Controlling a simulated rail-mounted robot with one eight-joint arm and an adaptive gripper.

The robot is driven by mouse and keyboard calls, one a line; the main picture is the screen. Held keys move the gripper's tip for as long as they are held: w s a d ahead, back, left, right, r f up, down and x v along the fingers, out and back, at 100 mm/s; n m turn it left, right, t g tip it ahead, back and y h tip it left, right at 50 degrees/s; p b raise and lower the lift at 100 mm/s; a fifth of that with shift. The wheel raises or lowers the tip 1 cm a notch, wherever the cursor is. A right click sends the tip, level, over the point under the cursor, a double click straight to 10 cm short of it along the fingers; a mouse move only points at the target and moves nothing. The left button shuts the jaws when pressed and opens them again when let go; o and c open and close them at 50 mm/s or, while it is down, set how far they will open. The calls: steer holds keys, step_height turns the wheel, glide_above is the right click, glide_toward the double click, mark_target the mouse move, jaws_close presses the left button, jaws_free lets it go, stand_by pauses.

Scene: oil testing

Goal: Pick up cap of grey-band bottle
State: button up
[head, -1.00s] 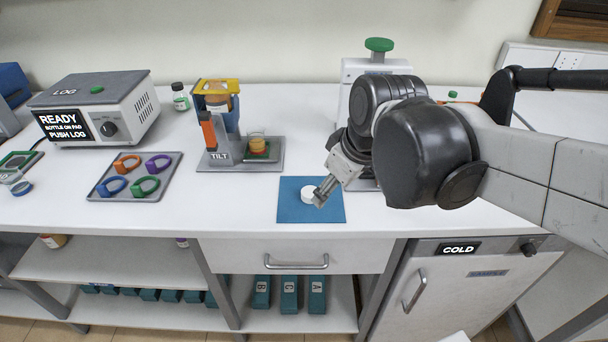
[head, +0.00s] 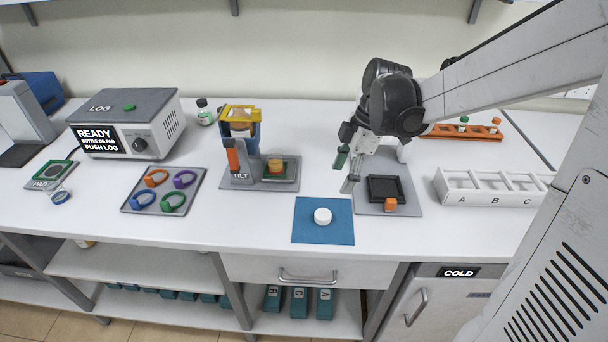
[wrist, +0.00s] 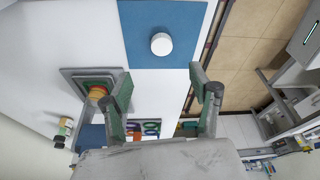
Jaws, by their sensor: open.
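A round white cap (head: 322,216) lies on a blue mat (head: 310,236) near the front edge of the bench. It also shows in the wrist view (wrist: 161,44), alone on the blue mat. My gripper (head: 345,173) is open and empty, raised to the right of and behind the cap, near the grey press base. In the wrist view its two fingers (wrist: 161,76) stand wide apart, with the cap beyond the tips and touching neither. I cannot make out a bottle with a grey band.
The tilt stand (head: 239,183) holds a bottle left of the mat. A grey base (head: 408,204) with a black tray and an orange block is to the right. The ring tray (head: 190,208) is further left.

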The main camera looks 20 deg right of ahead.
glide_above(323, 214)
steer(key=d, duration=0.2)
step_height(323, 214, down, 8)
steer(key=shift+r, duration=0.1)
steer(key=shift+x, duration=2.7)
steer(key=shift+s+a, duration=0.15)
steer(key=shift+r, duration=0.1)
steer(key=c, duration=0.8)
